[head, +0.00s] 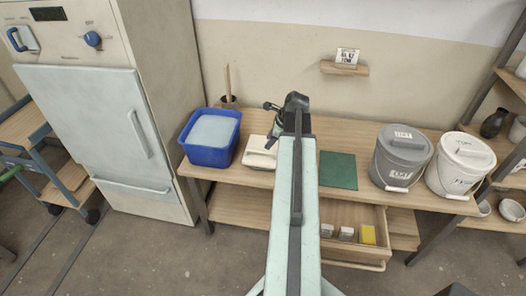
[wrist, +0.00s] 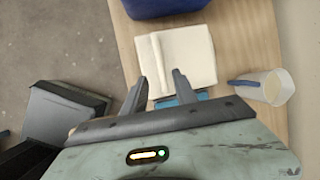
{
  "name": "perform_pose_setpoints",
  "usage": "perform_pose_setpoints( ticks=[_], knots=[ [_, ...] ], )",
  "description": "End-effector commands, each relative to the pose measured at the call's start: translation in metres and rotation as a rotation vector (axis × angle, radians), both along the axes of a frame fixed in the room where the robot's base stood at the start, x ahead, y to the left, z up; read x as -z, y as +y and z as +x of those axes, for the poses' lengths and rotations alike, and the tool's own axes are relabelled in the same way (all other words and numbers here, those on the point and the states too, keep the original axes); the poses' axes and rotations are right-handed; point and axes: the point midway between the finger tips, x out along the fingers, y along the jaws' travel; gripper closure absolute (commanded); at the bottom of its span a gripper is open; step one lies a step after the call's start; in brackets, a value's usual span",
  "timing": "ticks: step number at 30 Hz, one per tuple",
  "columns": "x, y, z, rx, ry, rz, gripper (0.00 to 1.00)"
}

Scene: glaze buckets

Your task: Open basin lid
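A blue basin (head: 211,138) stands on the left of the bench. A pale grey-blue surface fills its top; I cannot tell whether this is a lid or liquid. In the wrist view this cream piece (wrist: 186,54) lies ahead of my gripper (wrist: 161,84), with the basin's dark blue edge (wrist: 163,8) beyond. My gripper is open, its fingers apart at the cream piece's near edge, with nothing seen held. Contact is unclear.
A light-blue strip (wrist: 182,99) shows by the cream piece. A clear cup (wrist: 274,88) is right of it. A green mat (head: 338,170), a grey bucket (head: 401,160) and a white bucket (head: 459,165) are on the bench. Below is an open drawer (head: 357,254).

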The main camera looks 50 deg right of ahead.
Motion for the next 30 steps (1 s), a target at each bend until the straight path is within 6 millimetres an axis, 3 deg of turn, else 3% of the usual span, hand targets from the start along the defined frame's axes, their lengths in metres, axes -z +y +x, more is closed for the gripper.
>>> perform_pose_setpoints(
  ticks=[12, 22, 26, 30],
  knots=[
    [0.066, 0.003, 0.027, -0.003, 0.001, -0.002, 0.66],
    [0.067, 0.003, 0.031, -0.001, 0.002, -0.002, 0.66],
    [0.067, 0.003, 0.03, -0.001, 0.002, -0.002, 1.0],
    [0.067, 0.003, 0.03, -0.002, 0.002, -0.001, 1.0]
  ],
)
